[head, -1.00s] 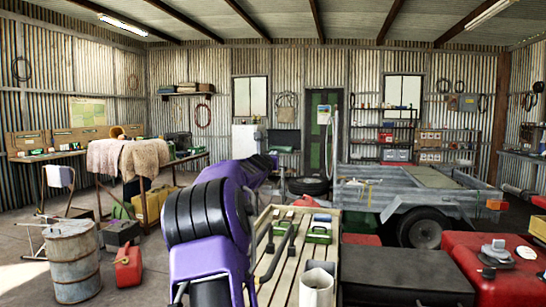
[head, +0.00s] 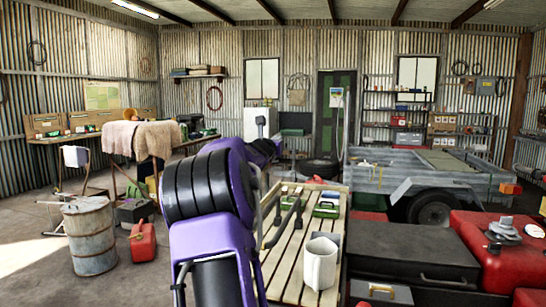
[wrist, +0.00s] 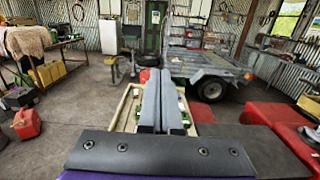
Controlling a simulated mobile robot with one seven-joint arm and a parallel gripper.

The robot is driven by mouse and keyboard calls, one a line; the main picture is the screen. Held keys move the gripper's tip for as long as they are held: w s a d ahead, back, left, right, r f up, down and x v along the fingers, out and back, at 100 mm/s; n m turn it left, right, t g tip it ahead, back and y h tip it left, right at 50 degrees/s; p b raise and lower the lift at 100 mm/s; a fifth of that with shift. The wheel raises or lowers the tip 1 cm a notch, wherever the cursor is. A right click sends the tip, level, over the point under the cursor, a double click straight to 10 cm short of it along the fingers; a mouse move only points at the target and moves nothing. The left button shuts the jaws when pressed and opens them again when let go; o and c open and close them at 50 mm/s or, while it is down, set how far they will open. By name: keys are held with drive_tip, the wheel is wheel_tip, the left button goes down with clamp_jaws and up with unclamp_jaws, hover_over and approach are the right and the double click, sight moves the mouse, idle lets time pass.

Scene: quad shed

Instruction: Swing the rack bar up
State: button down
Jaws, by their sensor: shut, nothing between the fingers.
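The rack bar (head: 284,226) is a dark bent bar lying low along the left part of a pale slatted rack (head: 305,288) in the head view. My purple arm passes left of it and hides part of the rack's left side. In the wrist view my gripper (wrist: 163,80) has its two long grey fingers together and empty, pointing forward over the rack (wrist: 203,112). The bar cannot be made out in the wrist view; the fingers cover the middle of the rack. The fingertips cannot be made out clearly in the head view, so I cannot tell whether they touch the bar.
A black case (head: 405,250) and a red tank (head: 510,250) are to the right. A grey trailer (head: 395,175) is behind. A drum (head: 90,237) and red can (head: 143,243) stand left; some floor there is clear.

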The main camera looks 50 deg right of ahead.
drive_tip(key=f+b+v, duration=0.1)
drive_tip(key=v, duration=0.6)
drive_tip(key=shift+w, duration=0.15)
drive_tip(key=shift+a+f, duration=0.1)
